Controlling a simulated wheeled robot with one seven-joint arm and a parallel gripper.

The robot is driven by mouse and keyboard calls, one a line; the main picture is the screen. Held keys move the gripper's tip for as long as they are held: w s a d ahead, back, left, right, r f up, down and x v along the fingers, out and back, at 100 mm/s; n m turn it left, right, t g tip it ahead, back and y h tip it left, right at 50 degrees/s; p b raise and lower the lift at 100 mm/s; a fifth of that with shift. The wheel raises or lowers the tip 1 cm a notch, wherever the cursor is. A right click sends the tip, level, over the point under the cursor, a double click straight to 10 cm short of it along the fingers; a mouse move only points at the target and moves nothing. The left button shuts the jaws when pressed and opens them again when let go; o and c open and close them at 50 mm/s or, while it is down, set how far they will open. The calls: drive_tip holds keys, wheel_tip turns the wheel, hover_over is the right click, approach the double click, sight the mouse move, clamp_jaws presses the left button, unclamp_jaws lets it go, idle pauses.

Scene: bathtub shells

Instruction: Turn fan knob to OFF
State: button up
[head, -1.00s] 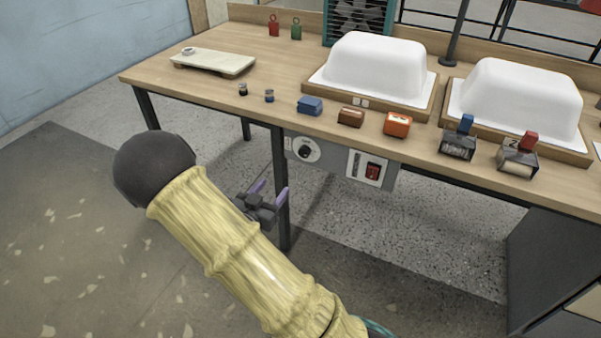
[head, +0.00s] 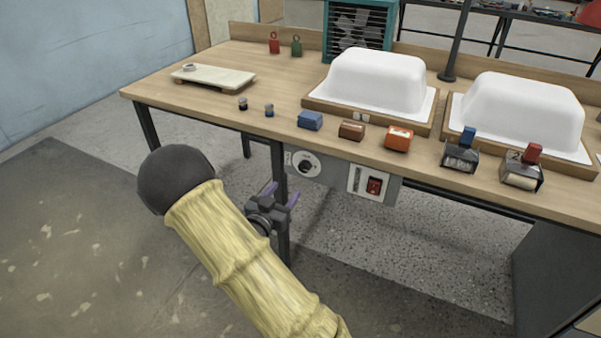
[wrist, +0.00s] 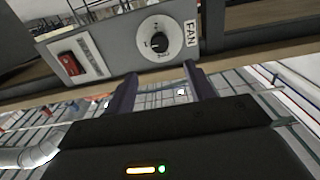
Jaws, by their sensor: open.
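The fan knob (head: 305,165) is a round black knob on a white dial, at the left of a grey control panel under the bench's front edge. In the wrist view the knob (wrist: 159,43) shows upside down beside a "FAN" label, with its dial marks too small to read surely. My gripper (head: 283,194) is open and empty, below and a little left of the knob in the head view. In the wrist view its two dark purple fingers (wrist: 157,82) point toward the panel, apart from the knob. The teal fan (head: 357,27) stands at the back of the bench.
A red switch (head: 374,186) sits on the same panel, right of the knob. A bench leg (head: 281,205) stands close behind my gripper. The wooden bench (head: 225,106) carries white tub shells (head: 375,80), small blocks and stamps. Open floor lies at left.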

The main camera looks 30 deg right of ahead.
sight(303, 168)
drive_tip(key=b+x, duration=0.1)
drive_tip(key=x, duration=1)
drive_tip(key=shift+w+b, duration=0.1)
drive_tip(key=shift+b, duration=0.2)
drive_tip(key=shift+c, duration=0.2)
drive_tip(key=c, duration=0.9)
